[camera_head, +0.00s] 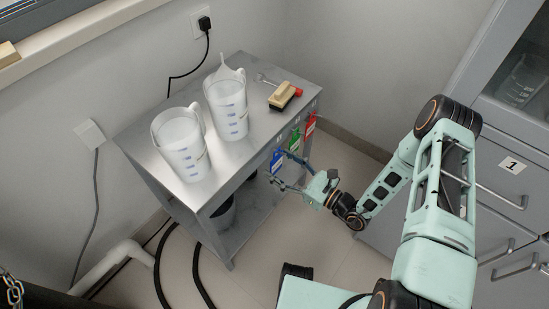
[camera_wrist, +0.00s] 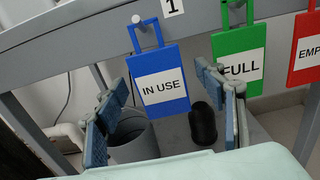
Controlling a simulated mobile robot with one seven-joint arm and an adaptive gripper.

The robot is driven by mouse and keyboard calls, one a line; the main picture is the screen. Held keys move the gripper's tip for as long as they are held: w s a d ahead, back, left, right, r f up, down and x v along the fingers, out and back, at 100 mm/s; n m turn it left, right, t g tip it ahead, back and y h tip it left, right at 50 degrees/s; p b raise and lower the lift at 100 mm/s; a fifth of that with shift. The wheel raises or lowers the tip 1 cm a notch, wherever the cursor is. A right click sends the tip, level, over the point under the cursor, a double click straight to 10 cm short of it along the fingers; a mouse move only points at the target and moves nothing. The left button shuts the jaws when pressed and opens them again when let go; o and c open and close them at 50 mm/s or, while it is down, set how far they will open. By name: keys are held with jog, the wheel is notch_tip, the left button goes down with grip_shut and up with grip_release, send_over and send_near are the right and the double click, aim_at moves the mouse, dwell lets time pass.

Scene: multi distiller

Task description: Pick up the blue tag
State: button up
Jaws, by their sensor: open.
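The blue tag (camera_wrist: 160,82) reads "IN USE" and hangs by its loop handle from a peg on the table's front edge. In the head view the blue tag (camera_head: 277,161) is at the table's side, just beyond my gripper (camera_head: 284,170). In the wrist view my gripper (camera_wrist: 168,115) is open, with one finger to the lower left of the tag and the other to its lower right. The tag appears between the fingers, and I see no contact. The right finger overlaps part of the green tag in the picture.
A green "FULL" tag (camera_wrist: 238,58) and a red tag (camera_wrist: 305,50) hang to the right. The metal table (camera_head: 160,165) carries two white measuring jugs (camera_head: 228,108) and a brush (camera_head: 282,95). A grey bin (camera_wrist: 133,138) and a black object (camera_wrist: 203,124) are below.

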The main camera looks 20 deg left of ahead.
jog(key=shift+c, duration=0.7)
jog(key=c, duration=0.9)
jog(key=shift+r, duration=0.2)
